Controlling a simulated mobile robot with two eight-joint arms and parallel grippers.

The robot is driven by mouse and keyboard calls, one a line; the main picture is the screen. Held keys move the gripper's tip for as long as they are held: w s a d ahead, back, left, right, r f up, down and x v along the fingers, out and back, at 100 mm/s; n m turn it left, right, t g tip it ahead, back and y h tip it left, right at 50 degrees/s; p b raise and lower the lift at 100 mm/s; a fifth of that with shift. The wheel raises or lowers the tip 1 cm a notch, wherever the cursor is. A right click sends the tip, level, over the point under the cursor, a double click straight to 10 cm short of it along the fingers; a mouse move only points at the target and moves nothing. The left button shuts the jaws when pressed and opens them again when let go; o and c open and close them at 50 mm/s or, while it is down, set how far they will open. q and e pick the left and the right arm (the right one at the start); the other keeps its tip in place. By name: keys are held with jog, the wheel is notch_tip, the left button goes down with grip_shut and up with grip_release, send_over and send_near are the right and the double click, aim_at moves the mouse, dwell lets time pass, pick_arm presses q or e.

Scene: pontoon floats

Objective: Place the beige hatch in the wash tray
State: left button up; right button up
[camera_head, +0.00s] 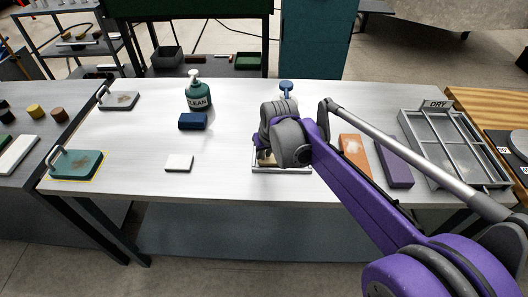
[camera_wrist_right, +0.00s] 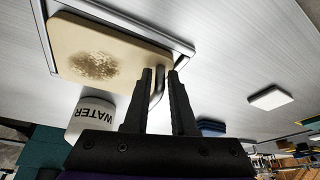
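The beige hatch (camera_wrist_right: 112,58) has a dark brown stain and a bent metal handle (camera_wrist_right: 157,84). It lies within the rim of a shallow grey metal tray (camera_wrist_right: 42,30), apparently the wash tray, whose front rim shows in the head view (camera_head: 283,173). In the head view my arm hides most of both. My right gripper (camera_wrist_right: 160,76) is at the hatch's edge, with its fingers apart on either side of the handle and a gap visible between them. My left gripper is not in view.
A WATER bottle (camera_wrist_right: 92,117) stands close beside the tray. A CLEAN bottle (camera_head: 199,97), blue block (camera_head: 193,121) and white block (camera_head: 179,162) are left of it. Orange (camera_head: 355,156) and purple (camera_head: 393,167) pieces and the DRY rack (camera_head: 403,114) are right. Grey (camera_head: 120,101) and teal (camera_head: 77,163) hatches lie far left.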

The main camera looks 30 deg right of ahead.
jog(key=shift+o, duration=1.3)
jog(key=shift+r, duration=0.15)
jog(key=d+p+v, duration=0.1)
jog(key=p+v, duration=0.1)
jog(key=v, duration=1)
jog(key=s+a+f+n, duration=0.1)
jog(key=s+a+f, duration=0.4)
jog(key=s+f, duration=0.3)
jog(key=s+a+f+n, duration=0.1)
jog(key=s+a+f, duration=0.4)
jog(key=s+f, duration=0.4)
jog(key=shift+s+a+t+y, duration=0.3)
jog(key=shift+s+a, duration=0.1)
jog(key=shift+s, duration=0.25)
